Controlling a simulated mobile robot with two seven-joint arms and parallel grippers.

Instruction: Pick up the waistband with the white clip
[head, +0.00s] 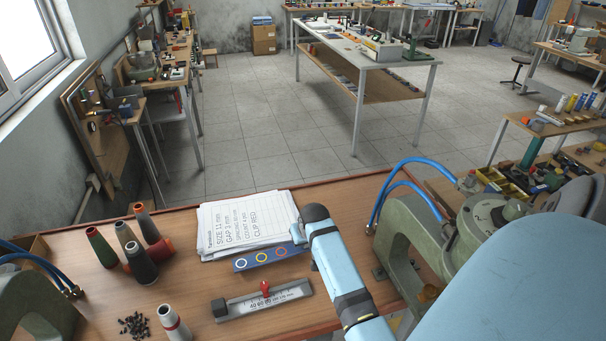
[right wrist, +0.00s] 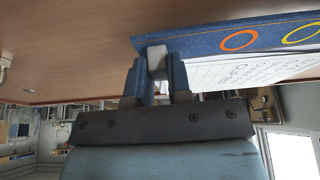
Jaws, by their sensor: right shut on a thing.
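The waistband (head: 252,263) is a dark blue fabric strip with white, yellow and orange rings printed on it. It lies at the lower edge of the white papers. In the right wrist view the waistband (right wrist: 205,42) runs across the top, with an orange and a yellow ring showing. My right gripper (right wrist: 157,78) is shut at its end, on a small light grey block, seemingly its clip (right wrist: 157,58). In the head view my right arm's blue wrist hides most of that grip. My left gripper is not in view.
Papers (head: 246,222) reading "CLIP RED" lie behind the waistband. A ruler gauge (head: 262,301) with a red slider lies in front. Several thread cones (head: 142,265) and a small black pile (head: 134,325) stand left. Green machines (head: 35,300) flank the wooden table (head: 330,190).

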